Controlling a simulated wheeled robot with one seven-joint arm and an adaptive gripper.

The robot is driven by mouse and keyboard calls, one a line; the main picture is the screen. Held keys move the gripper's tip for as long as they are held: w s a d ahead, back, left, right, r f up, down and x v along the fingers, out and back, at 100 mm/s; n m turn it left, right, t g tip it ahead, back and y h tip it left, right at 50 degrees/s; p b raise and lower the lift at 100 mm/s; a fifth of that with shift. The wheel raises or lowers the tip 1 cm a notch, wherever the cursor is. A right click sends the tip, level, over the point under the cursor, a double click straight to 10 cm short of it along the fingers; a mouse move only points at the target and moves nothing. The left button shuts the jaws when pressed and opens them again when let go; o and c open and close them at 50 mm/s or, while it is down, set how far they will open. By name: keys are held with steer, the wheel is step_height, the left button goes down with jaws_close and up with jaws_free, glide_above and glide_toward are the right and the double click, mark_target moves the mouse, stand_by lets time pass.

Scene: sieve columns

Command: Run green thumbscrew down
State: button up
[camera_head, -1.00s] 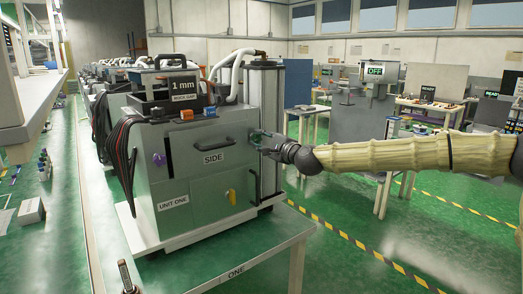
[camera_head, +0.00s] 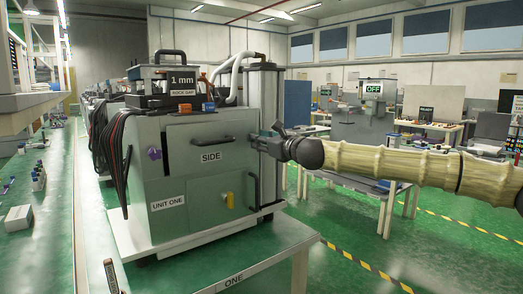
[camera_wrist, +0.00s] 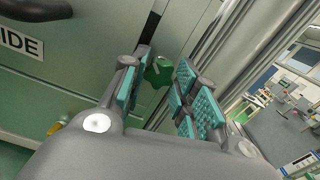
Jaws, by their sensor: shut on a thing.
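The green thumbscrew (camera_wrist: 158,72) sits on the side of the grey unit, by a dark vertical slot, in the wrist view. My gripper (camera_wrist: 162,62) has its teal-padded fingers on both sides of it and is shut on it. Part of the screw's edge is hidden by the left finger. In the head view my gripper (camera_head: 266,143) is at the right edge of the unit's SIDE panel (camera_head: 211,156), and the thumbscrew cannot be made out there.
A black handle (camera_head: 254,186) and a yellow knob (camera_head: 229,200) are below my gripper. A purple knob (camera_head: 154,153) is at the panel's left. A silver column (camera_head: 264,95) rises behind my gripper.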

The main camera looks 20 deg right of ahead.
steer(key=shift+d+m+b, duration=0.1)
steer(key=shift+m+b, duration=2.95)
steer(key=shift+m, duration=0.45)
steer(key=o, duration=1)
steer(key=v, duration=1.2)
